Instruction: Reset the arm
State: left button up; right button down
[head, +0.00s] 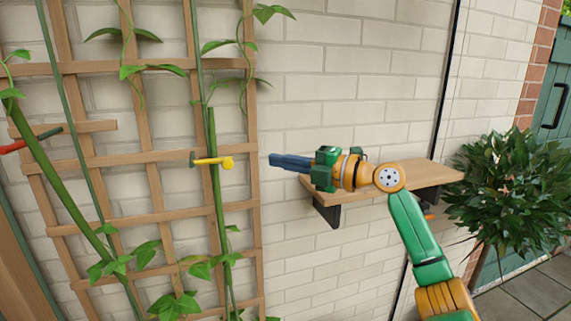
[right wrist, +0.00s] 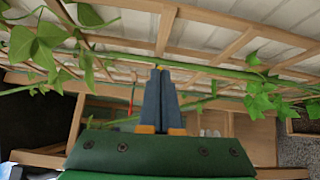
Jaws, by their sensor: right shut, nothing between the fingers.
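My right arm comes in from the lower right in the head view, green and orange. Its right gripper (head: 272,160) is shut and empty, its dark blue fingers pointing left toward the trellis. The fingertips are apart from a yellow clip (head: 215,162) on a green stem. In the right wrist view the shut fingers (right wrist: 160,75) point up the picture, with a green stem (right wrist: 120,57) running across beyond their tips. My left gripper is not in view.
The wooden trellis (head: 150,156) with climbing stems covers the left. A wooden shelf (head: 425,174) on the brick wall lies behind and beside my right gripper. A red clip (head: 14,147) is at far left. A leafy bush (head: 520,190) stands at right.

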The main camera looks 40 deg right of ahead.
jog(key=shift+s+d+r, duration=0.1)
jog(key=shift+s+d, duration=0.15)
jog(key=shift+d, duration=0.05)
